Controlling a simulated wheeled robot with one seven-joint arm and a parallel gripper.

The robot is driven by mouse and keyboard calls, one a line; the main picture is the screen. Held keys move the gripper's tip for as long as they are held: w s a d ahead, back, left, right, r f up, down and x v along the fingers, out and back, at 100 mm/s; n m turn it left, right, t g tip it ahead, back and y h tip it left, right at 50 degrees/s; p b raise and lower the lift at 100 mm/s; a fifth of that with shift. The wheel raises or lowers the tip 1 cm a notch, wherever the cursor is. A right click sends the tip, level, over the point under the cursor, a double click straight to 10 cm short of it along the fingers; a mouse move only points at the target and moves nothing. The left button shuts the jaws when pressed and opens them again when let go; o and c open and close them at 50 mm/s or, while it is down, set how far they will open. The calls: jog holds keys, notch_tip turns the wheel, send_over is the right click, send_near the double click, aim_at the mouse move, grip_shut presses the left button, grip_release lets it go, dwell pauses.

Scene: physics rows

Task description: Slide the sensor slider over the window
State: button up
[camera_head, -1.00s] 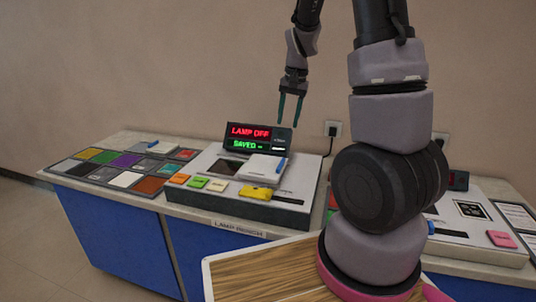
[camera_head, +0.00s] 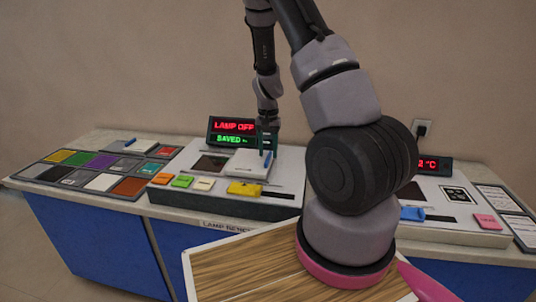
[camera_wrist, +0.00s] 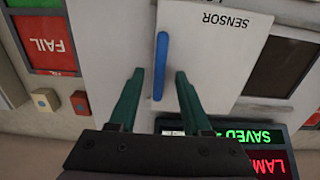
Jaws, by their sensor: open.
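The sensor slider (camera_head: 246,165) is a white plate on the lamp bench unit, and it is lettered SENSOR in the wrist view (camera_wrist: 215,50). A blue upright handle bar (camera_wrist: 160,65) stands at its edge. The window (camera_head: 209,163) is a dark square left of the slider in the head view; it appears right of the plate in the wrist view (camera_wrist: 283,66), apparently uncovered. My gripper (camera_wrist: 159,72) is open, with one green finger on each side of the blue handle and gaps visible. In the head view my gripper (camera_head: 267,150) is over the slider's handle end.
A display (camera_head: 233,131) reading LAMP OFF and SAVED stands behind the slider. A yellow block (camera_head: 244,188) and coloured buttons lie in front. Colour swatches (camera_head: 100,181) are at left. A second unit (camera_head: 450,215) is at right. A red FAIL card (camera_wrist: 44,43) shows in the wrist view.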

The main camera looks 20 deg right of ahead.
jog(key=shift+f, duration=0.75)
grip_shut()
dwell(0.9)
